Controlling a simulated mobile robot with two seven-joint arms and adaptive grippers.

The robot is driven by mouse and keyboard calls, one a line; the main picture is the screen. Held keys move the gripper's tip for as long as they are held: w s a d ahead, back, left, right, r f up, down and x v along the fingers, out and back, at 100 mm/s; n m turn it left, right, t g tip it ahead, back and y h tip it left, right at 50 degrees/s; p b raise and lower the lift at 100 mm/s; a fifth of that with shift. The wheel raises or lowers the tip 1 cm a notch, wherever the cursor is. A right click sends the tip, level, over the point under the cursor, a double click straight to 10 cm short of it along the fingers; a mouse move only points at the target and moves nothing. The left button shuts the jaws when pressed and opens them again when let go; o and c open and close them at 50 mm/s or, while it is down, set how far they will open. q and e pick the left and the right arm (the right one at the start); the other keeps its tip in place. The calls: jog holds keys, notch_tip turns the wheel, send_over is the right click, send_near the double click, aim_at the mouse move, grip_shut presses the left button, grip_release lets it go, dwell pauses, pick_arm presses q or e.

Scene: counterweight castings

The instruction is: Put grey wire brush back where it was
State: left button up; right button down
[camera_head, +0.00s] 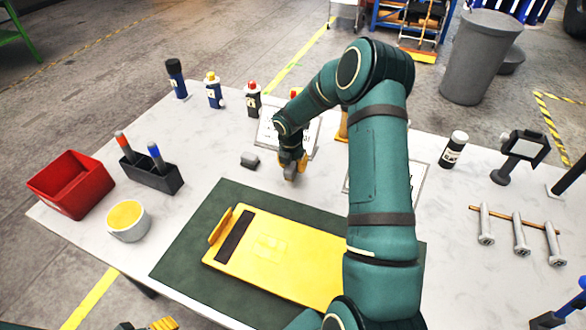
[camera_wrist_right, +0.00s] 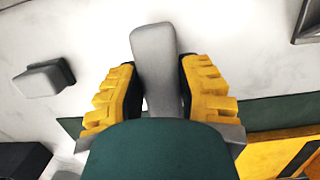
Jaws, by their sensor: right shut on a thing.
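The grey wire brush (camera_wrist_right: 156,60) is a long, rounded grey piece between the two yellow fingers of my right gripper (camera_wrist_right: 160,95) in the wrist view. In the head view my right gripper (camera_head: 291,166) is low over the white table, behind the green mat, shut on the brush (camera_head: 290,174), whose lower end shows. I cannot tell whether the brush touches the table. A bit of my left gripper (camera_head: 160,324) shows at the bottom edge of the head view; its fingertips are cut off.
A small grey block (camera_head: 249,160) lies just left of the right gripper. A black holder (camera_head: 150,178) with two pens, a red bin (camera_head: 72,184), a cup (camera_head: 128,220) and several bottles stand at left and back.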

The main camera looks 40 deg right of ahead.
aim_at(291, 166)
jog(key=shift+d+f, duration=0.1)
jog(key=shift+f, duration=0.85)
jog(key=shift+f, duration=0.15)
jog(key=c, duration=0.7)
grip_release()
jog(key=shift+r, duration=0.4)
jog(key=r, duration=0.3)
jog(key=a+r, duration=0.1)
jog(key=r, duration=0.3)
jog(key=r+p, duration=0.1)
jog(key=r, duration=0.3)
jog(key=shift+s+a+r, duration=0.2)
jog(key=shift+s+a, duration=0.2)
